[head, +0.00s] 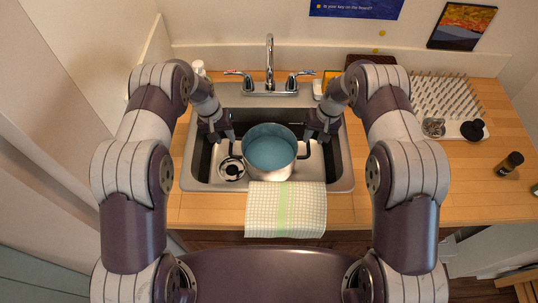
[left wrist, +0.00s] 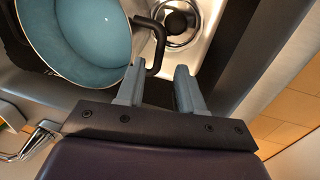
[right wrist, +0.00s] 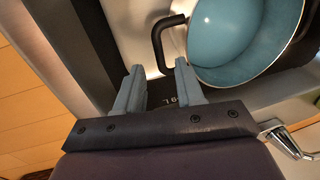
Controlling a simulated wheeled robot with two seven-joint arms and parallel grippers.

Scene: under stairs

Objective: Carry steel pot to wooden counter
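The steel pot (head: 269,150) stands upright in the sink (head: 203,176), blue inside, with a black handle on each side. My left gripper (head: 229,145) is over the left part of the sink, beside the pot. In the left wrist view its fingers (left wrist: 158,72) are apart, with the pot's black handle (left wrist: 153,42) just beyond the tips. My right gripper (head: 310,144) is at the pot's right side. In the right wrist view its fingers (right wrist: 160,70) are apart, with the other handle (right wrist: 165,40) just beyond them. The wooden counter (head: 432,190) surrounds the sink.
A checked towel (head: 286,210) hangs over the sink's front edge. The faucet (head: 270,65) stands behind the pot. To the right are a drying rack (head: 445,97), a dark bottle (head: 511,162) and a black-topped item (head: 473,130). The counter right of the sink is partly bare.

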